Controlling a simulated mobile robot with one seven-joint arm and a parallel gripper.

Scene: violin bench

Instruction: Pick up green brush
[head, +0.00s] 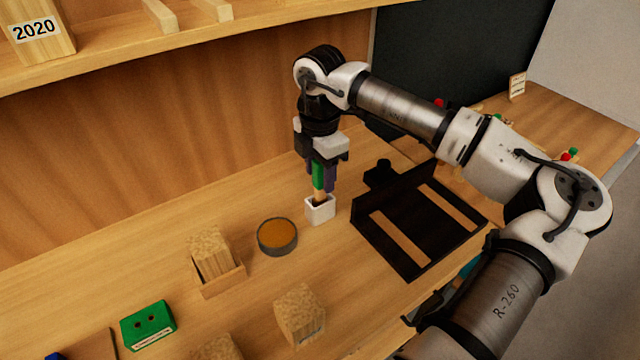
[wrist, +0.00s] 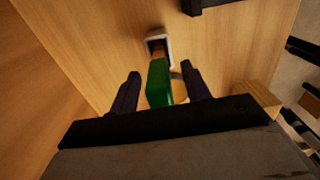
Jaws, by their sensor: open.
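The green brush (head: 318,176) stands upright in a small white square holder (head: 321,210) on the bench. My gripper (head: 323,178) is above the holder, pointing down, with its fingers around the brush's green part. In the wrist view the green brush (wrist: 159,82) lies between the two dark fingers of my gripper (wrist: 160,82), with a visible gap on each side. The fingers are open. The brush's lower end is hidden inside the holder, which also shows in the wrist view (wrist: 154,36).
A round tin with orange-brown contents (head: 277,236) stands left of the holder. A black frame (head: 410,262) lies close on its right. Wooden blocks (head: 300,312) and a green box (head: 148,325) are in front. A wooden shelf (head: 130,55) overhangs the back.

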